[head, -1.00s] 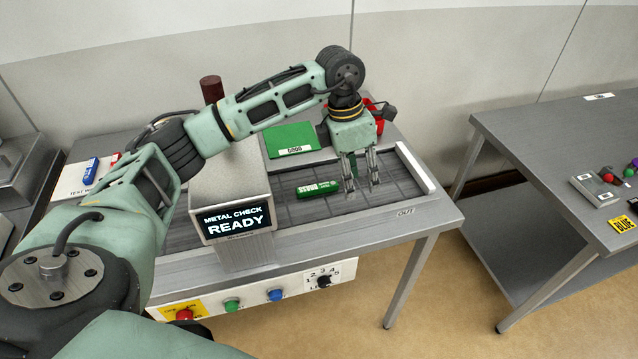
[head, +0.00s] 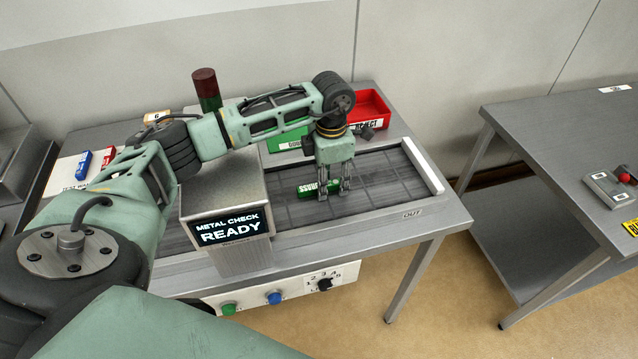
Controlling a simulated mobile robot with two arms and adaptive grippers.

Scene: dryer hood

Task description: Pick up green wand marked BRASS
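A green wand (head: 307,191) lies on the conveyor belt (head: 375,174), right of the metal check hood. Part of its white lettering is behind my finger, and I cannot read the word BRASS. My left gripper (head: 334,188) points down over the wand's right part. Its fingers are spread apart, one in front of the wand and the other by its right end. I cannot tell whether they touch it. My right gripper is not in view.
The metal check hood (head: 232,205) with a READY display stands left of the wand. Behind the belt are a green tray (head: 284,142) and a red reject tray (head: 372,104). Blue (head: 83,165) and red (head: 106,158) wands lie on a white panel at left. Another table (head: 540,130) stands right.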

